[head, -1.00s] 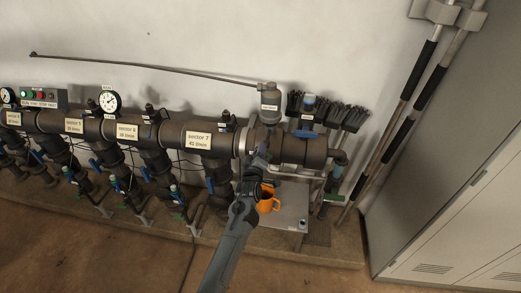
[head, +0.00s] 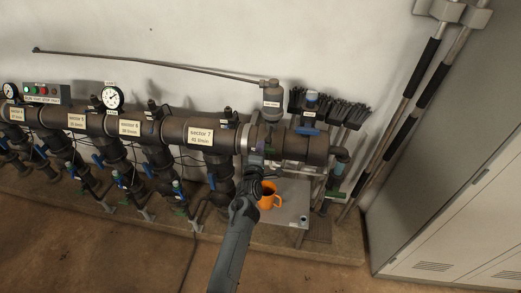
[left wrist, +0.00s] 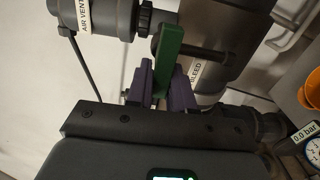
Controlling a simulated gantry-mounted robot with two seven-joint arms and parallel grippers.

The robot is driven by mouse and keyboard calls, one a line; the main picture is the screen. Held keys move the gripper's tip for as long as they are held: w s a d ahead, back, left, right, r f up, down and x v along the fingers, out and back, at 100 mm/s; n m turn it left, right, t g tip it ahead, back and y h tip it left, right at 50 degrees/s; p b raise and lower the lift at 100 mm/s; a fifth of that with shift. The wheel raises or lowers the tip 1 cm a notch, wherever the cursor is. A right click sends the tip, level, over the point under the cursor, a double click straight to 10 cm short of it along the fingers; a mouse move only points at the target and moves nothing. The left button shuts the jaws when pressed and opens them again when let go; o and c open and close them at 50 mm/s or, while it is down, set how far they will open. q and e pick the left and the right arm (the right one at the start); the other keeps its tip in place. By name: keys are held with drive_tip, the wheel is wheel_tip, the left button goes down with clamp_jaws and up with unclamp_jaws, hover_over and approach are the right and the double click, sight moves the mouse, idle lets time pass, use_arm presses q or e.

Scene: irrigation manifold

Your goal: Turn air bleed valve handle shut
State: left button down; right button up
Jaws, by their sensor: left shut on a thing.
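The air bleed valve's green handle (left wrist: 170,48) shows in the left wrist view, beside a label reading BLEED (left wrist: 196,70) on the dark pipe. My left gripper (left wrist: 161,85) has its purple fingers on either side of the handle's near end and is shut on it. In the head view my left gripper (head: 257,157) is at the manifold's right end, below the grey air vent (head: 271,100). There the arm and gripper hide the green handle. My right gripper is in neither view.
The dark manifold pipe (head: 171,130) runs left with several labelled sector branches and blue handles. A blue-handled valve (head: 306,132) is just right of the vent. An orange mug (head: 270,196) stands on a grey surface below. Brushes (head: 345,112) and a locker (head: 465,190) are at right.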

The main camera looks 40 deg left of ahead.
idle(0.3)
use_arm(q)
drive_tip(key=c, duration=1.1)
unclamp_jaws()
